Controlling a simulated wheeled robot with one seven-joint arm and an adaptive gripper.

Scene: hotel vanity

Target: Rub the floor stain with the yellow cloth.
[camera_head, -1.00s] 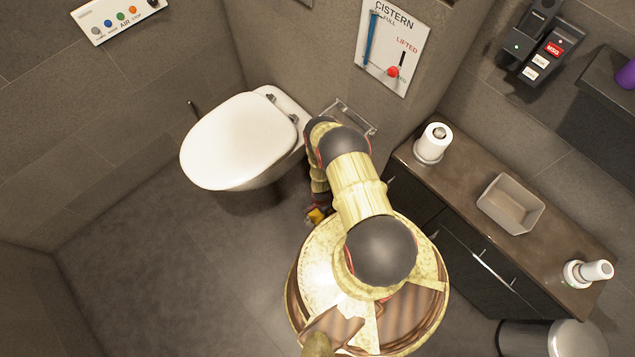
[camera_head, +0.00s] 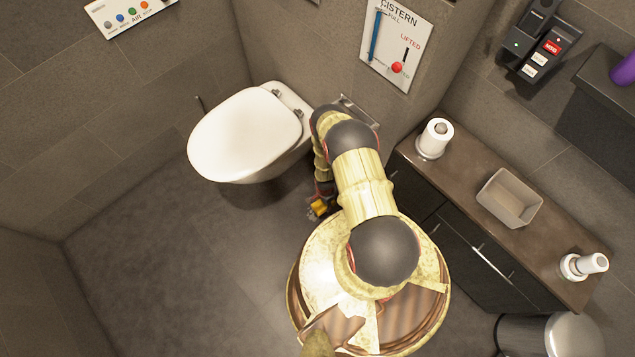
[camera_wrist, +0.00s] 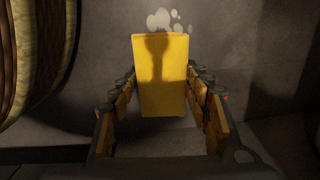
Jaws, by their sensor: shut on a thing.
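The yellow cloth (camera_wrist: 162,85) is a folded, flat-looking block in the middle of the wrist view, with a dark shadow across it. My gripper (camera_wrist: 161,76) has a finger on each side of the cloth and is shut on it. The pale, blotchy floor stain (camera_wrist: 164,20) shows just past the cloth's far edge; the cloth may hide part of it. In the head view the cloth (camera_head: 319,207) is a small yellow patch low beside my arm, near the floor.
A wall-hung white toilet (camera_head: 246,135) is left of my arm. A vanity counter (camera_head: 462,168) with a tray (camera_head: 510,198) and paper rolls stands on the right, with a metal bin (camera_head: 550,335) at its near end. Grey floor (camera_head: 180,260) at the left is clear.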

